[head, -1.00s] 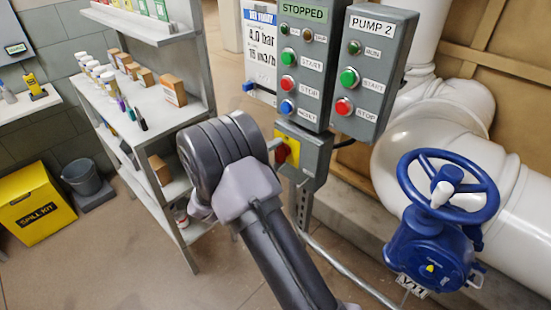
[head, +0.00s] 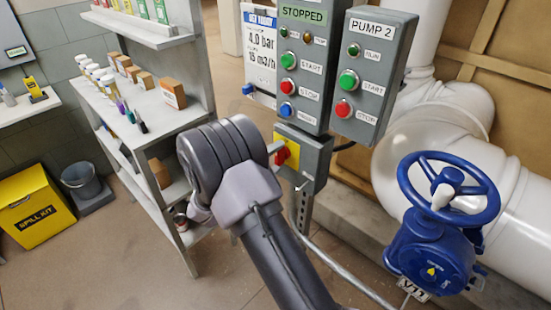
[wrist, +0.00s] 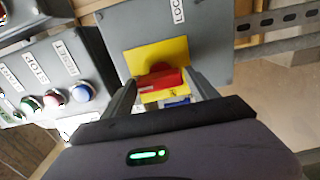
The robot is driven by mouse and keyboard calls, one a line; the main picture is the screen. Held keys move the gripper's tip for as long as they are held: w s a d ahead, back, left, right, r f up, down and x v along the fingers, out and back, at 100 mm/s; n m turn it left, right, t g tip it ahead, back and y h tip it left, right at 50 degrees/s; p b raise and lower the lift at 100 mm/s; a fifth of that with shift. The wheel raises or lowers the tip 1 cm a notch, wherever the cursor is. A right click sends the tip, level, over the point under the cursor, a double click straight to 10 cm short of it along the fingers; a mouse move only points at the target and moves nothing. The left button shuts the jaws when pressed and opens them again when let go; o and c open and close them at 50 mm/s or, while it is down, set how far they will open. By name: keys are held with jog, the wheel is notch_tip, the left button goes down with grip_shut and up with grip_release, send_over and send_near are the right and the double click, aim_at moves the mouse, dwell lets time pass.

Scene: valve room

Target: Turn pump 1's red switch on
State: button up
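The red switch (wrist: 160,80) is a handle on a yellow plate (wrist: 144,55) on a grey box (wrist: 205,45). In the wrist view the handle lies nearly crosswise, slightly tilted. My gripper (wrist: 160,88) is right at it, one finger at each end of the handle, spread wide apart. Whether the fingertips touch the handle is unclear. In the head view the switch (head: 281,155) shows partly, below the pump panel with the STOPPED sign (head: 302,14); my arm and gripper (head: 274,148) hide part of the plate.
Just above the switch box are panel buttons, including a blue one (head: 286,110). The PUMP 2 panel (head: 372,75) is beside it. A blue valve wheel (head: 450,190) and white pipes (head: 505,185) stand to the right. A shelf (head: 150,120) stands left of my arm.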

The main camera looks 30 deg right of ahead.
jog(key=shift+o, duration=0.9)
jog(key=shift+a, duration=0.25)
jog(key=p+v, duration=0.5)
jog(key=v, duration=1.2)
jog(key=shift+s, duration=0.1)
